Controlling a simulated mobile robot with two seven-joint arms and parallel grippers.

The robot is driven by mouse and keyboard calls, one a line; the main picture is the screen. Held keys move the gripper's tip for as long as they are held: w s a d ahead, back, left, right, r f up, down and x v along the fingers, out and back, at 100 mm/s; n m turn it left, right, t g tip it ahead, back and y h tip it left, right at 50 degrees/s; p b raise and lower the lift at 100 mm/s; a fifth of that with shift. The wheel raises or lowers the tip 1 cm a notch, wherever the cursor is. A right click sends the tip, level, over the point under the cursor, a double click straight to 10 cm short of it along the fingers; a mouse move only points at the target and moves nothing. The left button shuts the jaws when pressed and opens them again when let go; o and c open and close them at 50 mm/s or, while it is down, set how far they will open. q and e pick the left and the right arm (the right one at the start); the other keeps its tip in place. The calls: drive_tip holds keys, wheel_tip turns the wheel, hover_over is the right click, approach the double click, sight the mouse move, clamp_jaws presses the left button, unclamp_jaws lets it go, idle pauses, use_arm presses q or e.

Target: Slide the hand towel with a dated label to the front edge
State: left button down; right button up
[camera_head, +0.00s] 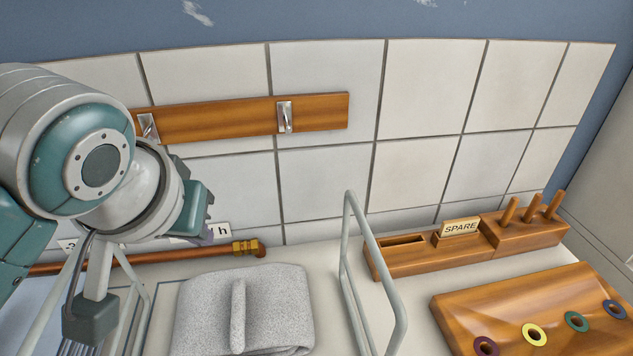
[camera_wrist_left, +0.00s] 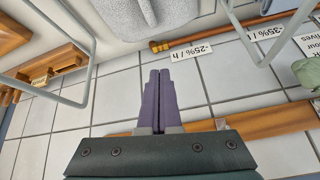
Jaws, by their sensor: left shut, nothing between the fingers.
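A folded grey towel (camera_head: 275,305) lies on the white worktop at the lower middle of the head view, with a raised rounded strip along its top. Its grey shape also shows at the top of the left wrist view (camera_wrist_left: 175,18). I see no dated label on it. My left gripper (camera_head: 207,235) is above and behind the towel's left part, near the tiled wall, apart from the towel. Its purple fingers (camera_wrist_left: 158,78) are closed together and empty in the left wrist view. My right gripper is out of view.
Pale wire frames (camera_head: 352,270) stand either side of the towel. A copper pipe (camera_head: 195,253) runs along the wall behind it. A wooden rack with a SPARE plate (camera_head: 460,228) and a wooden block with coloured rings (camera_head: 510,305) lie right. A hook rail (camera_head: 225,115) hangs above.

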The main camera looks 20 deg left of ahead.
use_arm(q)
drive_tip(key=n+y+b, duration=0.1)
drive_tip(key=n+b, duration=0.1)
drive_tip(key=b, duration=0.8)
hover_over(242, 288)
drive_tip(key=shift+t, duration=0.4)
wheel_tip(242, 288, down, 11)
drive_tip(key=shift+f, duration=0.1)
drive_tip(key=shift+w+a+f+b, duration=0.1)
drive_tip(key=shift+w+f+b, duration=0.2)
drive_tip(key=shift+w+b, duration=0.3)
drive_tip(key=b+x, duration=0.2)
drive_tip(key=x, duration=0.7)
drive_tip(key=shift+w+a+f+b, duration=0.15)
drive_tip(key=shift+a+f+b, duration=0.1)
drive_tip(key=shift+b, duration=0.15)
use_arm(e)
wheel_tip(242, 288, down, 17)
use_arm(q)
drive_tip(key=shift+r, duration=0.1)
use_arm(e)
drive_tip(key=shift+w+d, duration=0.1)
